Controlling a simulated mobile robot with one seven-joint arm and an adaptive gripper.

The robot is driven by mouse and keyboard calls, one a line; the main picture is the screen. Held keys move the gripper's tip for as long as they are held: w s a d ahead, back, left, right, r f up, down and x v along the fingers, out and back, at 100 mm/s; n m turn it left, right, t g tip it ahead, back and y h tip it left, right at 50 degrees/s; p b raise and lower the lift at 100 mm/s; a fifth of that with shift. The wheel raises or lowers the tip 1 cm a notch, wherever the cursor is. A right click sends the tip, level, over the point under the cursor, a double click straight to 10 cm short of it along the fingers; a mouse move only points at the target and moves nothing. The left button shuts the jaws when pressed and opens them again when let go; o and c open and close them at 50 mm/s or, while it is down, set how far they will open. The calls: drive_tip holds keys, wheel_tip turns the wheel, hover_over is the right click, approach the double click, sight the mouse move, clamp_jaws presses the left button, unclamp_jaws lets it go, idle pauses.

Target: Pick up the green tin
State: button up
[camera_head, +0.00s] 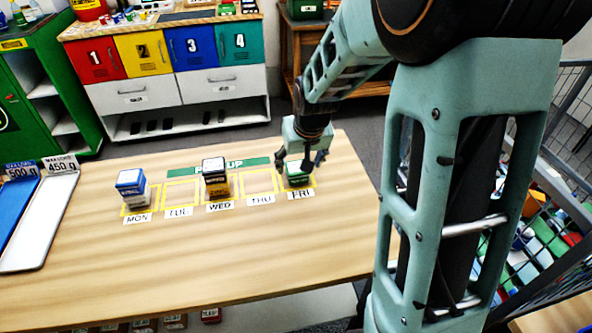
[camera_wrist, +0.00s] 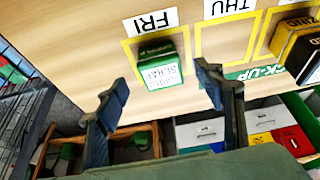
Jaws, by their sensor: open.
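The green tin (camera_head: 297,175) stands upright in the yellow square marked FRI on the wooden table. In the wrist view the green tin (camera_wrist: 157,66) shows a green top and a white label, and nothing is on top of it. My gripper (camera_head: 301,162) is open and points down at the tin. In the wrist view my gripper (camera_wrist: 164,82) has its two fingers spread wide, one towards each side of the tin, with neither seen touching it. The fingertips partly cover the tin in the head view.
A dark and yellow stack (camera_head: 216,178) stands at WED, and a blue and white stack (camera_head: 131,187) at MON. The TUE square (camera_head: 181,193) and THU square (camera_head: 259,184) are empty. White and blue trays lie at the table's left. A wire cage (camera_head: 555,235) stands to the right.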

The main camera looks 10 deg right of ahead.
sight(297, 167)
drive_tip(key=shift+w+x, duration=0.2)
drive_tip(key=shift+x, duration=1.05)
drive_tip(key=shift+w+x, duration=0.2)
drive_tip(key=shift+x, duration=1.1)
drive_tip(key=shift+r, duration=0.2)
drive_tip(key=shift+c, duration=0.2)
drive_tip(key=c, duration=1.2)
drive_tip(key=shift+c, duration=0.9)
drive_tip(key=shift+r, duration=0.1)
